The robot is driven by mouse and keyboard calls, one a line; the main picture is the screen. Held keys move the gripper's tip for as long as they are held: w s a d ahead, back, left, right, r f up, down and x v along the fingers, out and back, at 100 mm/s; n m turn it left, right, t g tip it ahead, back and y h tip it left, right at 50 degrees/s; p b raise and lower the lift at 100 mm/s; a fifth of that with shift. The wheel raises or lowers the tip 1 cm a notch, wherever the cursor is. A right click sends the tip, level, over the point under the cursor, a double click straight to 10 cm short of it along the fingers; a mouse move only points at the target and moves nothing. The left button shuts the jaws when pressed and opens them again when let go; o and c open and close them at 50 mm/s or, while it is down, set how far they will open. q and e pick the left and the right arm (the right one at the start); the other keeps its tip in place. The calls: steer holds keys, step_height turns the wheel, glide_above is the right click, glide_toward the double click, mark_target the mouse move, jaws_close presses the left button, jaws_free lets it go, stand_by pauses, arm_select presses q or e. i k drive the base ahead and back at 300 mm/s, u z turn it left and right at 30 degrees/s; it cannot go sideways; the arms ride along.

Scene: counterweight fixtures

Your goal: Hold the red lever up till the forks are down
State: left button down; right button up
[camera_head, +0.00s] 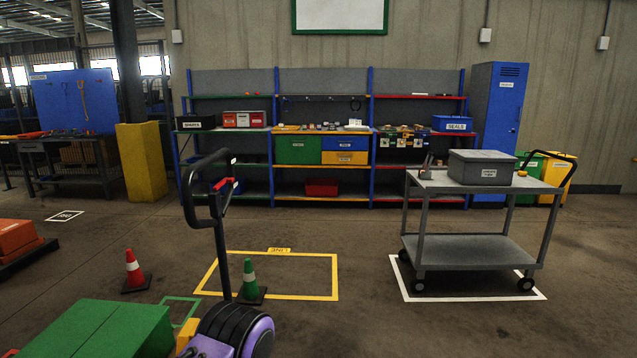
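A pallet truck stands at the lower left of the head view, with a black loop handle (190,190) on a tilted black shaft (222,255). The red lever (222,184) shows at the handle's right side, with nothing of mine touching it. The truck's base has dark wheels with a purple side (262,336). A green box (95,328) is beside the base at the bottom edge. The forks are not visible, so I cannot tell their height. Neither of my grippers is in view.
A green cone (249,278) stands just behind the shaft, by a yellow floor outline (334,275). A red cone (133,268) is to the left. A grey cart (470,247) stands at right. Shelving (290,197) lines the back wall.

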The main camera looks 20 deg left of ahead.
mark_target(225, 180)
steer(key=z, duration=0.25)
steer(key=i, duration=1.95)
steer(key=u, duration=1.2)
steer(key=i, duration=0.5)
steer(key=u, duration=0.5)
